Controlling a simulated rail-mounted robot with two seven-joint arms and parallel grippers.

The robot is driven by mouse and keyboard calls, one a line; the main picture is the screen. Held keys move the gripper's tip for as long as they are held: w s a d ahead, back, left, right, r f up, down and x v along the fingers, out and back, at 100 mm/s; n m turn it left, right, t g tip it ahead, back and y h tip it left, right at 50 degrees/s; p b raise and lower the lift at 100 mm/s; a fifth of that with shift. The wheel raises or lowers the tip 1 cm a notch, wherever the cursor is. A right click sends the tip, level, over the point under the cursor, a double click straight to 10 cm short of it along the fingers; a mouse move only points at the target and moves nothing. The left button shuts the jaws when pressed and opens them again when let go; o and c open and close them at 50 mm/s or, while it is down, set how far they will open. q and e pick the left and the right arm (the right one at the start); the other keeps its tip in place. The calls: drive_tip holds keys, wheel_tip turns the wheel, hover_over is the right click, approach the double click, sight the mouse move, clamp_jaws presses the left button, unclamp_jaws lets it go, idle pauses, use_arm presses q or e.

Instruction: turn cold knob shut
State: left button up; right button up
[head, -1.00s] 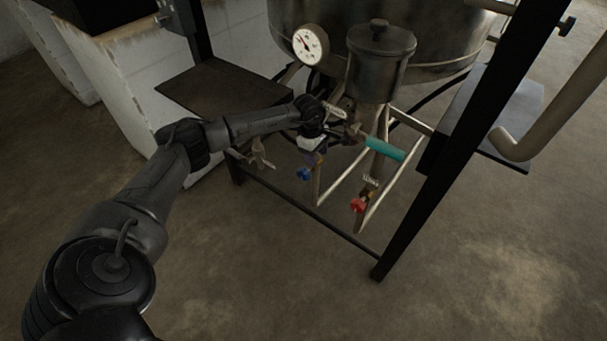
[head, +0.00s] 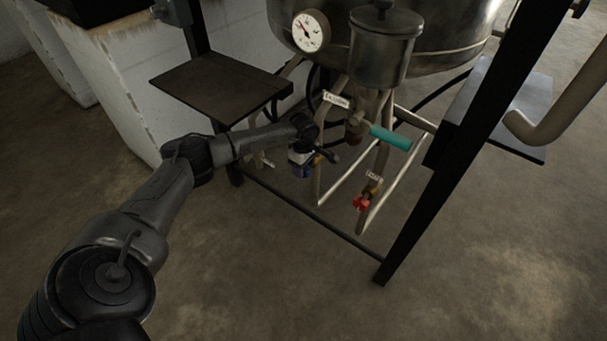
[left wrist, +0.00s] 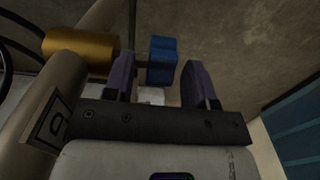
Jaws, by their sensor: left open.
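The cold knob is the blue knob (left wrist: 162,60) on a brass valve body (left wrist: 80,54) in the left wrist view. In the head view my left gripper (head: 318,160) is in front of that valve, and the blue knob cannot be clearly made out there. My left gripper (left wrist: 159,68) is open in the left wrist view. Its two fingers stand on either side of the blue knob, with a visible gap on the right side. The knob looks closer to the left finger; contact cannot be told. My right gripper is not in view.
A red knob (head: 361,202) sits on a lower pipe to the right. A teal handle (head: 390,137) is above it. A dial gauge (head: 311,31) and metal pot (head: 384,50) are above. A black frame leg (head: 430,190) stands at right; a dark shelf (head: 222,85) at left.

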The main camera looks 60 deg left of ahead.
use_arm(q)
drive_tip(key=shift+f+b, duration=0.3)
drive_tip(key=shift+f, duration=0.65)
drive_tip(key=c, duration=0.9)
drive_tip(key=shift+r+y+p, duration=0.2)
drive_tip(key=shift+y+p, duration=0.1)
drive_tip(key=shift+p, duration=0.5)
drive_tip(key=shift+f+g+y, duration=0.15)
drive_tip(key=shift+g+y, duration=0.15)
drive_tip(key=shift+y, duration=0.1)
drive_tip(key=o, duration=0.9)
